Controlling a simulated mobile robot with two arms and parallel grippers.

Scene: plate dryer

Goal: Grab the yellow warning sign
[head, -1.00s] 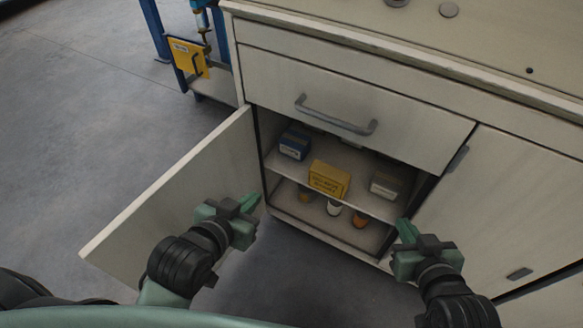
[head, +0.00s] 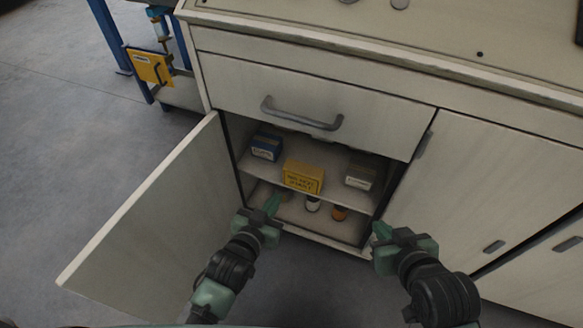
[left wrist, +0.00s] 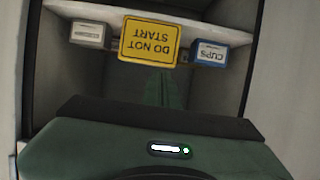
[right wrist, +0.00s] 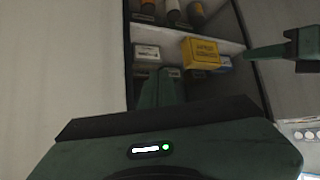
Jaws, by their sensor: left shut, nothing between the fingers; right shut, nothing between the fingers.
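The yellow warning sign (head: 303,178) stands on the shelf inside the open cabinet, between two small boxes. In the left wrist view the sign (left wrist: 150,40) appears upside down and reads "DO NOT START". It also shows in the right wrist view (right wrist: 201,53). My left gripper (head: 272,205) is shut and empty, in front of the cabinet opening, below and left of the sign. My right gripper (head: 381,230) is shut and empty, near the right side of the opening, lower than the sign. Neither gripper touches the sign.
A blue box (head: 266,146) is left of the sign and a pale box (head: 360,177) is right. Several bottles (head: 339,213) stand on the lower level. The open door (head: 150,205) is at left. A closed drawer (head: 300,100) is above.

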